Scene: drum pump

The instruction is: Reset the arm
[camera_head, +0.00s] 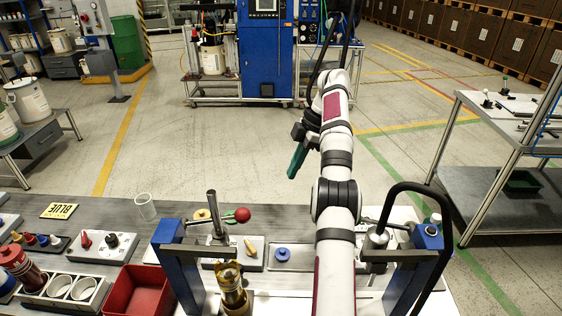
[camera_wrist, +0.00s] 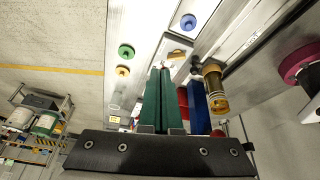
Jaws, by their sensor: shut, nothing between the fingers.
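My white arm rises from the bottom of the head view over the bench. My gripper (camera_head: 293,174) hangs at its far end, out past the bench's far edge and above the floor, with green fingers pointing down and left. In the wrist view, the two green fingers of my gripper (camera_wrist: 160,72) lie side by side, closed together with nothing between them. No object touches the fingers in the head view.
The bench holds a red-balled lever (camera_head: 240,214), an amber cylinder (camera_head: 231,288), a blue cap (camera_head: 282,254), a clear cup (camera_head: 145,206), a red bin (camera_head: 137,294) and blue posts (camera_head: 178,262). A steel side table (camera_head: 500,185) stands right. Floor beyond the bench is open.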

